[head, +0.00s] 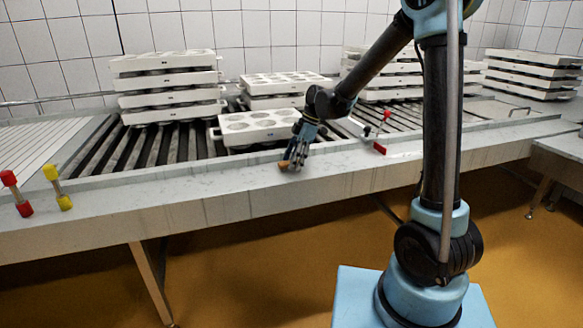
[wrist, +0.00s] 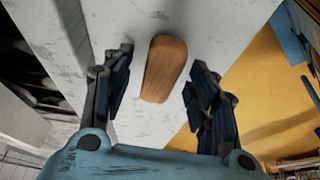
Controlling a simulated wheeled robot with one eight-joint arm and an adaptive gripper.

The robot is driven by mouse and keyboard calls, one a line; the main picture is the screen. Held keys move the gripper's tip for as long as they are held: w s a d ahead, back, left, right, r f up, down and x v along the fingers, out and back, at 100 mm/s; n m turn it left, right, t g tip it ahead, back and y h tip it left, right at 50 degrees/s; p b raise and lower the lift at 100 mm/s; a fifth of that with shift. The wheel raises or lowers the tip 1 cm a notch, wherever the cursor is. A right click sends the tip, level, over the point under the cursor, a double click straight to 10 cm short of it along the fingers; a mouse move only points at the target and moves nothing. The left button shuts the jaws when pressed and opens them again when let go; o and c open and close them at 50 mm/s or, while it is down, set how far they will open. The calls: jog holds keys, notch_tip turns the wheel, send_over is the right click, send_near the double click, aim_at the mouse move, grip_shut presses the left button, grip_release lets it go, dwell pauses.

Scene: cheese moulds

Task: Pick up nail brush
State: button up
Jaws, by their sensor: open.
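The nail brush (wrist: 164,69) shows in the wrist view as a rounded brown wooden block on the pale speckled ledge. Its bristles are not visible. My gripper (wrist: 160,85) is open, with one finger on each side of the brush and a gap on both sides. In the head view my gripper (head: 292,163) points down at the front ledge of the counter, and a small brown part of the brush (head: 284,164) shows at its fingertips. The rest of the brush is hidden there by the fingers.
White cheese moulds (head: 255,128) stand just behind my gripper, with taller stacks (head: 168,88) further back. A red-ended tool (head: 380,148) lies to the right on the ledge. The ledge (head: 190,188) between is clear.

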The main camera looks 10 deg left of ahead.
jog(key=shift+f, duration=0.1)
jog(key=shift+c, duration=0.3)
jog(key=c, duration=1.1)
notch_tip(320, 180, up, 10)
jog(key=shift+r, duration=0.1)
jog(key=o, duration=0.4)
jog(key=shift+c, duration=1.4)
